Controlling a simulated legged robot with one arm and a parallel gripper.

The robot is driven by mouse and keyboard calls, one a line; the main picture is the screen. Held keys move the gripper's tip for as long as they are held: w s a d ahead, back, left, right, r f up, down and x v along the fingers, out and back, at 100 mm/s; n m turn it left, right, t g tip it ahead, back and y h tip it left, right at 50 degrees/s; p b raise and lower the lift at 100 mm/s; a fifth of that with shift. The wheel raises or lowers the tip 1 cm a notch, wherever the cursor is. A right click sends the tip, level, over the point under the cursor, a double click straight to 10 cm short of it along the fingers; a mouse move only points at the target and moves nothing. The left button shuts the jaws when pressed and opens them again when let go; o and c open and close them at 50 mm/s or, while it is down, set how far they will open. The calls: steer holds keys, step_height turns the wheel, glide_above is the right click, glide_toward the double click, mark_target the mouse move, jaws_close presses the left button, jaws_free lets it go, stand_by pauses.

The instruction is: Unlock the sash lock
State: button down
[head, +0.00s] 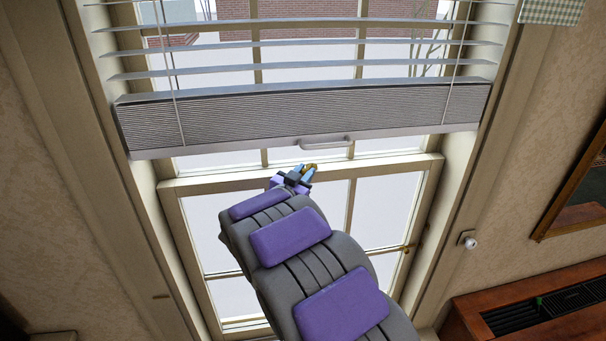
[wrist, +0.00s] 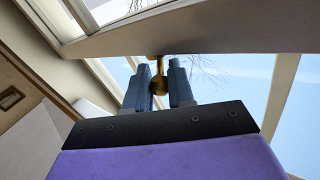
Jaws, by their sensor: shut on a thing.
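The sash lock (wrist: 159,84) is a small brass piece on the underside or edge of the window's meeting rail, seen in the wrist view. In the head view a bit of its brass (head: 312,167) shows at my gripper's tip. My gripper (wrist: 159,86) has its two blue-grey fingers on either side of the brass knob, shut on it. In the head view my gripper (head: 306,173) is at the top rail of the lower window sash (head: 235,184), near its middle. The fingers hide part of the lock, so its turn angle is unclear.
A raised blind (head: 230,122) with a pull handle (head: 326,142) hangs just above my gripper. A brass fitting (head: 402,248) is on the window's right side. A wall knob (head: 468,241) and a wooden cabinet (head: 465,315) stand at the right.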

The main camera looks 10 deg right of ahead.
steer(key=shift+a+r+p, duration=0.1)
steer(key=shift+a+p, duration=0.05)
steer(key=shift+p, duration=0.25)
steer(key=h+p, duration=0.1)
steer(key=m+g+p, duration=0.1)
steer(key=p, duration=0.1)
steer(key=m+g+h+p, duration=0.1)
steer(key=p, duration=0.1)
steer(key=shift+w+a+h, duration=0.3)
steer(key=shift+w, duration=0.1)
steer(key=c, duration=1)
jaws_free()
steer(key=shift+a, duration=0.15)
steer(key=b+v, duration=0.2)
steer(key=v, duration=1.5)
steer(key=shift+s+a, duration=0.1)
steer(key=shift+a, duration=0.2)
